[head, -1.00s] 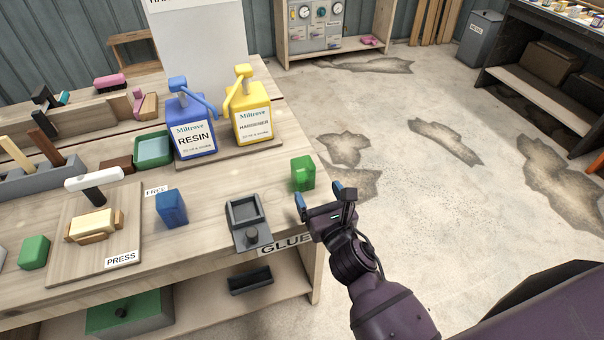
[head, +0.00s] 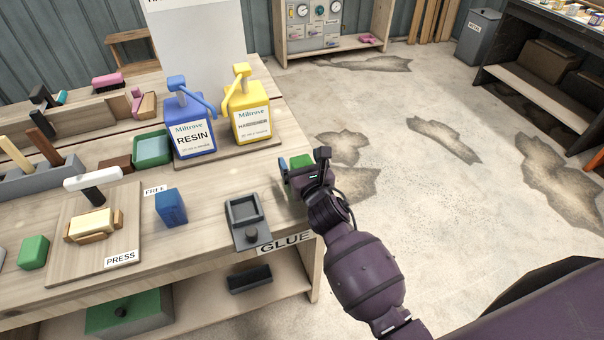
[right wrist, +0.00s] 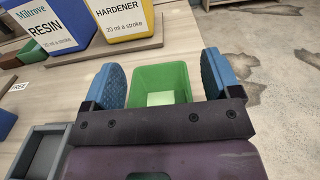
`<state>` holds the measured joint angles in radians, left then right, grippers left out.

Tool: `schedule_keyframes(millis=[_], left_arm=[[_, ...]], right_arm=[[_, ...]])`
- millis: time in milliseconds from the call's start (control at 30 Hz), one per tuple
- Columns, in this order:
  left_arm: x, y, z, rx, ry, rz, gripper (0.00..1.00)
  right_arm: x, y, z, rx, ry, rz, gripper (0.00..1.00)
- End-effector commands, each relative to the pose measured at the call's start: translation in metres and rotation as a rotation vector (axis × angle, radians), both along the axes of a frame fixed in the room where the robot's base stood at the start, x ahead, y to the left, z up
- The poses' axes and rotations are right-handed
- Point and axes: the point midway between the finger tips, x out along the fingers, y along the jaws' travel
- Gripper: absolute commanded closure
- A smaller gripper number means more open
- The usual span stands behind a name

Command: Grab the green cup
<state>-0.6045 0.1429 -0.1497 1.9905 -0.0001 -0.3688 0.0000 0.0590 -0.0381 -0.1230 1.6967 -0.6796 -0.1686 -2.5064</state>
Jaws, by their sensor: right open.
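The green cup (head: 301,161) stands at the right edge of the wooden bench, mostly hidden behind my right gripper (head: 298,167) in the head view. In the right wrist view the green cup (right wrist: 161,84) shows its open top and pale inside bottom. My right gripper (right wrist: 162,84) is open there, with one blue finger pad on each side of the cup. A small gap shows between each pad and the cup wall. My left gripper is not in view.
A grey tray fixture (head: 246,220) sits left of the cup by the GLUE label. Behind are the blue RESIN bottle (head: 193,139) and yellow HARDENER bottle (head: 250,126). Open floor (head: 430,210) lies to the right.

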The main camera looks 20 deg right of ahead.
Motion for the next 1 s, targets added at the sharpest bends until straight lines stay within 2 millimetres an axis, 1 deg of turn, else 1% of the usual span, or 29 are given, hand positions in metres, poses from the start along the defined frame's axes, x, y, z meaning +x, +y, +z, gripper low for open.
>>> schedule_keyframes(millis=[267,600,867,1000], left_arm=[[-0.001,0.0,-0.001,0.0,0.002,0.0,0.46],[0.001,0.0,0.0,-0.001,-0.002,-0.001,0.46],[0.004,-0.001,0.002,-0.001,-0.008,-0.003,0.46],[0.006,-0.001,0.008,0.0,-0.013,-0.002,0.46]], right_arm=[[0.002,0.0,0.0,0.0,-0.001,0.0,0.17],[0.002,0.0,0.0,0.0,-0.001,0.0,0.69],[0.002,0.0,0.002,-0.001,-0.002,0.0,0.7],[0.003,0.0,0.014,-0.003,-0.004,0.001,0.7]])
